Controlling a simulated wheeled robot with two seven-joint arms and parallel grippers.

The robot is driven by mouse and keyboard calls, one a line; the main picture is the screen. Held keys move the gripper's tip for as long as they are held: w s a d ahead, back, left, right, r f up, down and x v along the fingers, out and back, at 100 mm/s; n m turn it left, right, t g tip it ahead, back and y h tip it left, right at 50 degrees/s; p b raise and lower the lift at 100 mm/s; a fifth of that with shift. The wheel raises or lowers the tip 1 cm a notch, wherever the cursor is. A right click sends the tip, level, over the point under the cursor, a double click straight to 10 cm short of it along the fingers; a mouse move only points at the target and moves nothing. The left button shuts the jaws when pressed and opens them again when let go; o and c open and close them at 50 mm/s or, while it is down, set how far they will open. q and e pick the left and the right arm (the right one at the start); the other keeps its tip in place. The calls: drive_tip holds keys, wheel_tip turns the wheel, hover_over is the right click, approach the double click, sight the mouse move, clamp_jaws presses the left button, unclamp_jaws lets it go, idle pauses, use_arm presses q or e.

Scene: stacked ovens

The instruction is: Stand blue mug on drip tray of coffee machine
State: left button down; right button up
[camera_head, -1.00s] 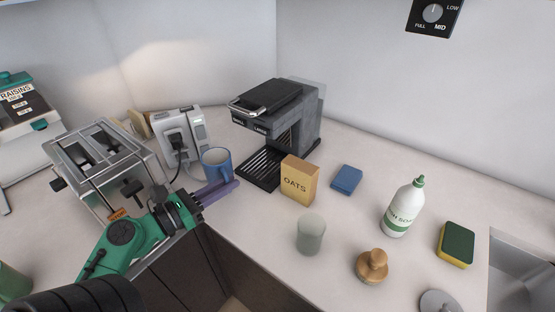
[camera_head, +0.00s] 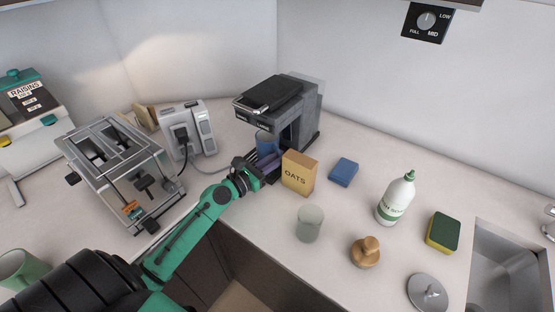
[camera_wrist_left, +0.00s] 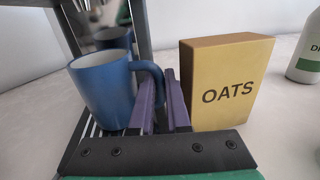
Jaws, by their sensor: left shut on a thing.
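The blue mug (camera_head: 266,143) is upright at the front of the black coffee machine (camera_head: 283,105), under its head. My left gripper (camera_head: 267,166) is shut on the mug's handle from the front. In the left wrist view the mug (camera_wrist_left: 103,92) is left of the purple fingers (camera_wrist_left: 162,98), with its handle at them. Dark slats of the drip tray (camera_wrist_left: 84,140) show beside and below the mug. In the head view the mug and gripper hide most of the tray. I cannot tell whether the mug's base touches it. My right gripper is not in view.
The oats box (camera_head: 299,173) stands close to the right of my left gripper. A toaster (camera_head: 125,170) and a socket unit with a cable (camera_head: 187,132) are on the left. A glass (camera_head: 309,223), blue block (camera_head: 343,172) and soap bottle (camera_head: 396,198) stand to the right.

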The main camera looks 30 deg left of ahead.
use_arm(q)
drive_tip(key=c, duration=1.2)
unclamp_jaws()
drive_tip(key=shift+o, duration=0.2)
drive_tip(key=shift+s, duration=0.1)
drive_tip(key=shift+r, duration=0.15)
drive_tip(key=shift+s+f, duration=0.2)
drive_tip(key=b+v, duration=0.5)
drive_tip(key=v, duration=0.6)
drive_tip(key=shift+f, duration=0.1)
drive_tip(key=shift+s+r, duration=0.25)
drive_tip(key=shift+s, duration=0.05)
drive_tip(key=shift+a, duration=0.1)
